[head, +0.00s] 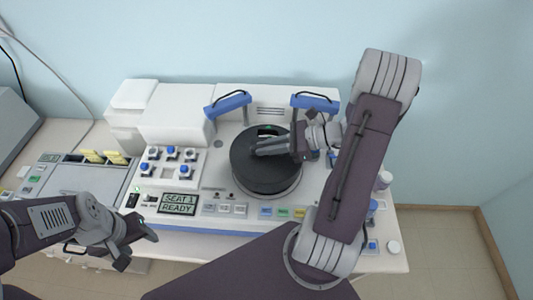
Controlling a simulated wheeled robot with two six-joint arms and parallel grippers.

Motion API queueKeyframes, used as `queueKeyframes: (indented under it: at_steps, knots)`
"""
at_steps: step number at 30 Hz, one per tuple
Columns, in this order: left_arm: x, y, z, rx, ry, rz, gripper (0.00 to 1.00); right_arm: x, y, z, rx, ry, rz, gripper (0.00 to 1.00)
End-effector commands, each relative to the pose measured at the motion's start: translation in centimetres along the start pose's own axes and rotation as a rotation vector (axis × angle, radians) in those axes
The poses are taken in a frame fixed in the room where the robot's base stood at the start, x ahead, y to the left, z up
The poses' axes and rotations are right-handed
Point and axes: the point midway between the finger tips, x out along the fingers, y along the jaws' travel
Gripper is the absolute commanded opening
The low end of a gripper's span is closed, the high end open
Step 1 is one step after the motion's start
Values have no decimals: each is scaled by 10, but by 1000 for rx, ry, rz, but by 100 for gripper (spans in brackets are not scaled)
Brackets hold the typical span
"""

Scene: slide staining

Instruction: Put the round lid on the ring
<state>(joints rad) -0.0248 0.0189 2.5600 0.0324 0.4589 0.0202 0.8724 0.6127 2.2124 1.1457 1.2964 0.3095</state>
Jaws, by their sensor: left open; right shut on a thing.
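The round lid (262,172) is a thick black disc in the middle of the white machine. My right gripper (268,148) reaches over it from the right and is shut on the lid near its top. The ring (288,194) shows as a pale grey rim below and around the lid's front edge. The lid covers most of the ring, and I cannot tell whether it touches the ring or is a little above it. My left gripper (138,246) is open and empty, low in front of the machine's left front corner.
The white machine (222,179) has two blue-topped posts (228,103) behind the lid. A display (178,204) reads "SEAT 1 READY". Blue-capped bottles (171,153) stand left of the lid. Small jars (384,180) stand at the right edge. A tray with yellow items (92,157) is at far left.

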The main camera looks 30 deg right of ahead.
Motion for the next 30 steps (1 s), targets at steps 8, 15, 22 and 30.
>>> queueKeyframes:
  at_steps: [8,15,22,30]
  knots:
    - [-10,0,-1,0,0,0,54,14,1,-34,3,-1,0,0]
    - [-8,0,-1,0,0,0,54,14,0,-36,1,0,0,0]
    - [-6,0,-1,0,0,0,54,16,1,-40,1,0,0,33]
    - [-6,0,-1,0,0,0,54,15,1,-39,1,0,0,33]
